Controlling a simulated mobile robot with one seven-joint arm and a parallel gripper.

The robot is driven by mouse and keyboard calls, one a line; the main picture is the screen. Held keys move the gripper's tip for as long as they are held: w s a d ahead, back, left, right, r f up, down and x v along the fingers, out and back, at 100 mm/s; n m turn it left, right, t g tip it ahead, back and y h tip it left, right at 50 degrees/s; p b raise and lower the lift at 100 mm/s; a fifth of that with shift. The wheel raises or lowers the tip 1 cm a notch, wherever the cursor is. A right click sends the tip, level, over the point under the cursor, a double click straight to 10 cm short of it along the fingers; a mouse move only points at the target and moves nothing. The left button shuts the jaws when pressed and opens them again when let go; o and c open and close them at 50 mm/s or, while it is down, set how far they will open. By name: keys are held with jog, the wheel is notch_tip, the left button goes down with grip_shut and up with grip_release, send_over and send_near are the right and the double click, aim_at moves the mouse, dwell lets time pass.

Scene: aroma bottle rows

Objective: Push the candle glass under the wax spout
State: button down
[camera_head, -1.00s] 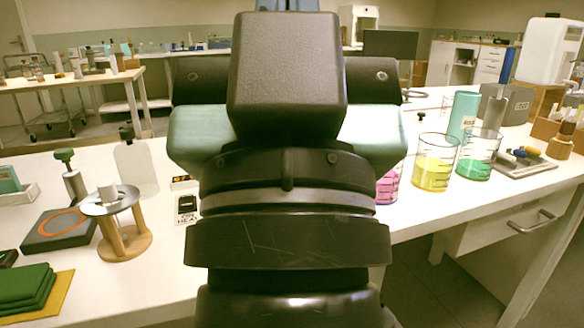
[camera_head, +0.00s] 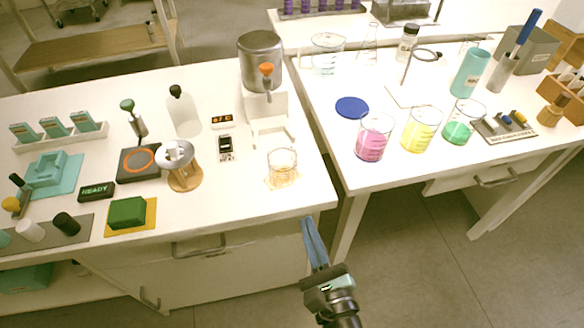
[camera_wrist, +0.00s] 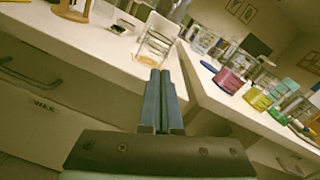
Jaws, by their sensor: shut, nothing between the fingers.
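The candle glass (camera_head: 282,168) is a clear upright tumbler with an amber tint low down. It stands near the front right corner of the left table. It also shows beyond my fingertips in the wrist view (camera_wrist: 155,45). The wax melter (camera_head: 261,58) is a grey pot on a white stand behind the glass, slightly left. Its wax spout (camera_head: 268,88) hangs at the front under an orange knob. My gripper (camera_head: 308,222) has blue fingers, shut and empty, in front of the table edge. It is apart from the glass, on its near side.
A gap separates this table from the right one, which holds a pink beaker (camera_head: 372,140) and a blue disc (camera_head: 352,107). The tabletop between glass and melter looks clear.

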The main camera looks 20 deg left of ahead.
aim_at(286, 182)
jog(key=s+f+m+p, duration=0.1)
jog(key=s+f+m, duration=0.1)
jog(key=s+m, duration=0.25)
jog(key=shift+m+t, duration=0.25)
jog(key=shift+t, duration=0.05)
jog(key=x, duration=0.9)
jog(key=d+b+x, duration=0.1)
jog(key=x, duration=0.4)
jog(key=shift+w+f, duration=0.15)
jog(key=shift+w, duration=0.25)
jog(key=shift+b+x, duration=0.75)
jog(key=shift+x, duration=1.2)
